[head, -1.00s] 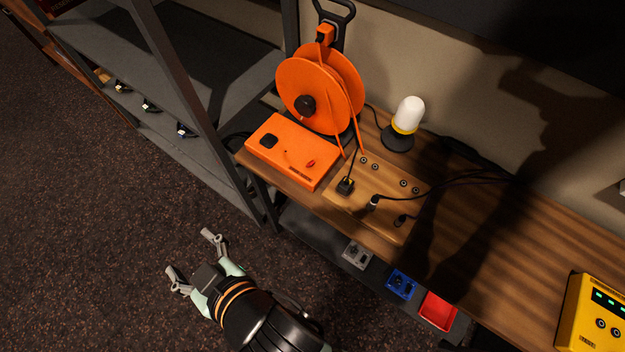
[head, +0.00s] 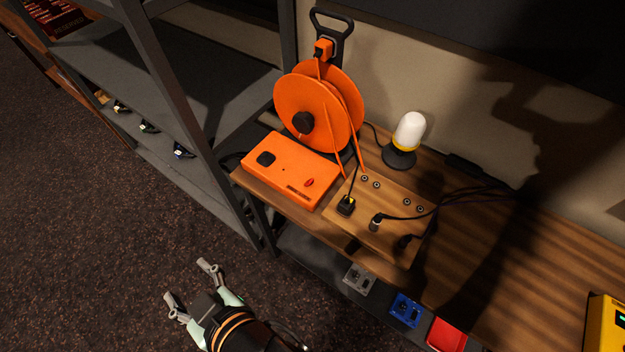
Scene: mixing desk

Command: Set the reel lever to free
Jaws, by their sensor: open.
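An orange cable reel (head: 315,108) stands upright at the back left of the wooden desk, with a dark round hub on its face. An orange box (head: 288,170) lies in front of it. The box has a black knob (head: 266,159) at its left and a small red part (head: 309,183) at its right. I cannot tell which part is the reel lever or how it is set. My gripper (head: 190,283) is open and empty, over the dark floor, below and left of the desk, apart from the reel and box.
A white-topped lamp (head: 409,133) stands right of the reel. A wooden socket panel (head: 379,228) with plugs and cables is right of the box. A grey metal rack (head: 185,70) is at left. Coloured modules, one blue (head: 405,309), sit on a low shelf. A yellow box (head: 606,325) is at right.

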